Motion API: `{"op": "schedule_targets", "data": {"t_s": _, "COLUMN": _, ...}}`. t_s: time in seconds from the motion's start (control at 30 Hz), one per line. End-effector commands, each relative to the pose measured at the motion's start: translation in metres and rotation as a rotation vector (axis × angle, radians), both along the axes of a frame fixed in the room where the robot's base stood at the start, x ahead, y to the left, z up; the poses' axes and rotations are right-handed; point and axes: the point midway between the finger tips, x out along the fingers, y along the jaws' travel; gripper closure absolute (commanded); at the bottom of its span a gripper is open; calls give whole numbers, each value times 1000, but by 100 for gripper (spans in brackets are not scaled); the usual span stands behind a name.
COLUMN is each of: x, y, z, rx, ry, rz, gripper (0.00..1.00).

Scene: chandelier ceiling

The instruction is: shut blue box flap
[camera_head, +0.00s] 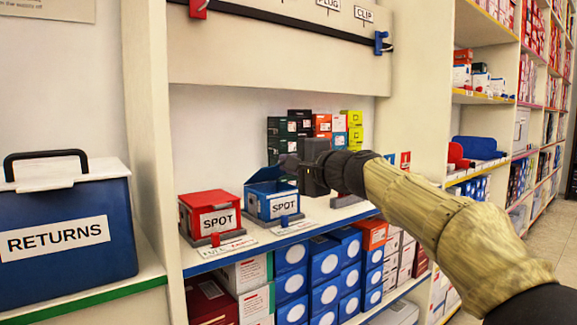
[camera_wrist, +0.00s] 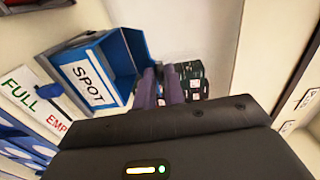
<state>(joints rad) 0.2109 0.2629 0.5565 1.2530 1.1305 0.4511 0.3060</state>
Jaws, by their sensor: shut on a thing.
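The blue box (camera_head: 262,208) with a SPOT label stands on the shelf, its flap (camera_head: 266,174) raised and its inside showing. In the wrist view the blue box (camera_wrist: 96,72) is at upper left, with the flap (camera_wrist: 137,48) standing at its right side. My gripper (camera_head: 285,164) is at the flap's upper right edge in the head view. In the wrist view my gripper (camera_wrist: 166,76) has its fingers close together at the flap's lower edge, shut on it. The exact contact is partly hidden.
A closed red SPOT box (camera_head: 212,214) stands just left of the blue one. Small stacked boxes (camera_head: 306,124) stand behind. A RETURNS bin (camera_head: 70,270) is at far left. A FULL/EMPTY label strip (camera_head: 228,245) runs along the shelf front.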

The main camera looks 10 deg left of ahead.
Motion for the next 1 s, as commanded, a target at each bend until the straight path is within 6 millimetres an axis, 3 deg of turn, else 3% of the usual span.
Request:
{"op": "schedule_targets", "data": {"t_s": 0.03, "x": 1, "y": 6, "z": -18, "rx": -6, "ry": 21, "rz": 18, "gripper": 100}}
{"op": "schedule_targets", "data": {"t_s": 0.63, "x": 0, "y": 5, "z": -20, "rx": -4, "ry": 21, "rz": 20, "gripper": 100}}
{"op": "schedule_targets", "data": {"t_s": 0.67, "x": -1, "y": 5, "z": -20, "rx": -4, "ry": 21, "rz": 20, "gripper": 84}}
{"op": "schedule_targets", "data": {"t_s": 0.8, "x": 0, "y": 3, "z": -17, "rx": -3, "ry": 17, "rz": 16, "gripper": 59}}
{"op": "schedule_targets", "data": {"t_s": 1.0, "x": -1, "y": 2, "z": -15, "rx": -2, "ry": 13, "rz": 12, "gripper": 59}}
